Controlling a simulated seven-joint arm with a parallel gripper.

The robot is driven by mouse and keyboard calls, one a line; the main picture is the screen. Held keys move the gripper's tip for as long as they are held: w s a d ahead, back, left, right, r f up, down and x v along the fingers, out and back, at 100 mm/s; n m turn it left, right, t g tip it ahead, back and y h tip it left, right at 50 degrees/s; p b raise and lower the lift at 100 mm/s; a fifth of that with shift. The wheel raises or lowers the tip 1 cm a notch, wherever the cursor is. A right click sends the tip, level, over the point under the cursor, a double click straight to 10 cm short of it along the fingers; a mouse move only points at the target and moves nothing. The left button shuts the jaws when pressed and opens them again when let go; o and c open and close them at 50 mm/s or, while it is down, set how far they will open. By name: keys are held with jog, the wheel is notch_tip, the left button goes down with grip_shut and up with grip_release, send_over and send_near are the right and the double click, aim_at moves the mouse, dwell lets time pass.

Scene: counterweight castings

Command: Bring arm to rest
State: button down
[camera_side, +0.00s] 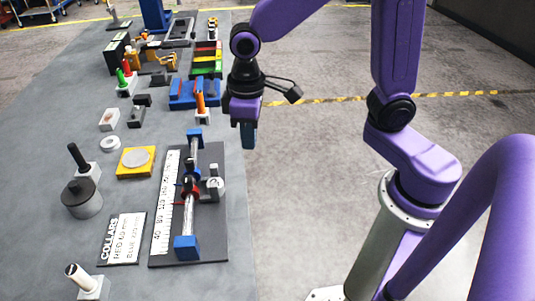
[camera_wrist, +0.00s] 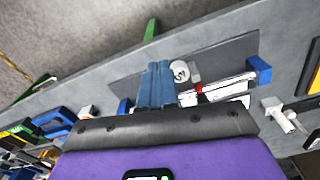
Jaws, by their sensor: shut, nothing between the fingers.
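My gripper (camera_side: 249,136) hangs from my purple arm, pointing down, just past the right edge of the grey table (camera_side: 150,215) in the side view. Its blue fingers are together with nothing between them. In the wrist view the shut fingers (camera_wrist: 157,85) point toward the dark base plate with the rod fixture. The gripper is apart from everything on the table, and nothing touches it.
A dark plate (camera_side: 218,245) carries a silver rod between blue end blocks, a white scale and coloured collars. A collars sign (camera_side: 123,240), a yellow pad (camera_side: 127,170) and a grey weight (camera_side: 83,200) lie left. The floor (camera_side: 310,190) beside the table is clear.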

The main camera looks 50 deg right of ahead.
jog(key=s+d+n, duration=0.3)
jog(key=s+d, duration=0.1)
jog(key=s, duration=0.4)
jog(key=s+d+r+n, duration=0.1)
jog(key=s+d+n, duration=0.2)
jog(key=s, duration=0.6)
jog(key=shift+s+d, duration=0.15)
jog(key=shift+d, duration=0.8)
